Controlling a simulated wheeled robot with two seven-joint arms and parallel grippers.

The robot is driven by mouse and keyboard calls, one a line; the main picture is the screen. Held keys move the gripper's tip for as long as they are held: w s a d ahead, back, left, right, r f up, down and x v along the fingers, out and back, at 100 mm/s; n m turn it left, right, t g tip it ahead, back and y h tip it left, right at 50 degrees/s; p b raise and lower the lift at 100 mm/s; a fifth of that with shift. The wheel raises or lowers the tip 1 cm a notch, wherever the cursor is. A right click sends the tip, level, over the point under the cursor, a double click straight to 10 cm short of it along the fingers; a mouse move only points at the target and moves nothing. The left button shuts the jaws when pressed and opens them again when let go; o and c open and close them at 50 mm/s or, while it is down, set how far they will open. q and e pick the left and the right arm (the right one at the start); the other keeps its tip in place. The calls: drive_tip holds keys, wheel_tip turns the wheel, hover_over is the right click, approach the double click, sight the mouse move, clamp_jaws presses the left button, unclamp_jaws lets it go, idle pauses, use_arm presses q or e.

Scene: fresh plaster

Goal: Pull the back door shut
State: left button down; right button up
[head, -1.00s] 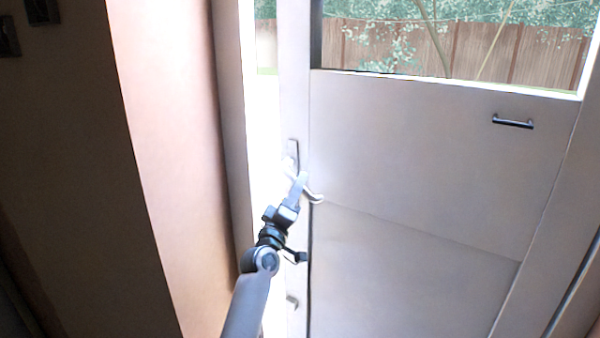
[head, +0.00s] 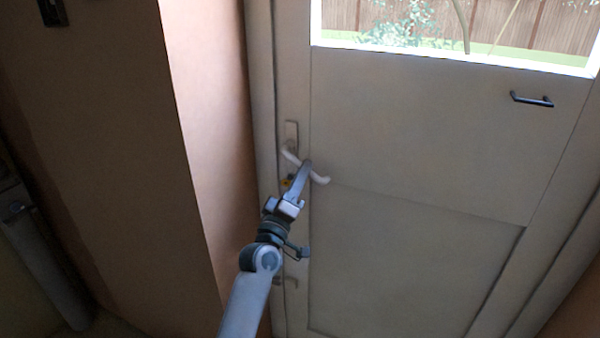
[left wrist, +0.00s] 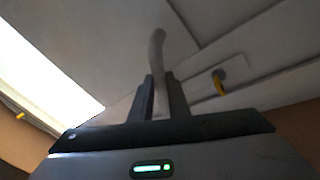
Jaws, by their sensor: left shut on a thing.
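The back door (head: 410,130) is pale, with a window at the top, and fills the right of the head view. Its left edge lies against the frame, with no bright gap showing there. The lever handle (head: 319,179) sits at the door's left edge. My left gripper (head: 305,168) is shut on the lever; the left wrist view shows the lever (left wrist: 157,50) standing between the two fingers (left wrist: 160,95). A yellow-brass lock part (left wrist: 219,82) shows beside it. My right gripper is in neither view.
A dark pull bar (head: 532,99) is fixed on the door at the upper right. A brown wall (head: 205,130) stands close on the left of the door. A pale pipe-like shape (head: 45,262) is at the lower left. A fence and greenery show through the window.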

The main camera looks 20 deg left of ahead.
use_arm(q)
drive_tip(key=c, duration=1.7)
unclamp_jaws()
drive_tip(key=shift+s, duration=0.2)
drive_tip(key=shift+s+a+r, duration=0.1)
drive_tip(key=shift+s+r, duration=0.05)
drive_tip(key=shift+s, duration=0.05)
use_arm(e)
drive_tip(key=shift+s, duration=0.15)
use_arm(q)
drive_tip(key=shift+w, duration=0.1)
drive_tip(key=shift+b+v, duration=1.1)
drive_tip(key=shift+v, duration=7.6)
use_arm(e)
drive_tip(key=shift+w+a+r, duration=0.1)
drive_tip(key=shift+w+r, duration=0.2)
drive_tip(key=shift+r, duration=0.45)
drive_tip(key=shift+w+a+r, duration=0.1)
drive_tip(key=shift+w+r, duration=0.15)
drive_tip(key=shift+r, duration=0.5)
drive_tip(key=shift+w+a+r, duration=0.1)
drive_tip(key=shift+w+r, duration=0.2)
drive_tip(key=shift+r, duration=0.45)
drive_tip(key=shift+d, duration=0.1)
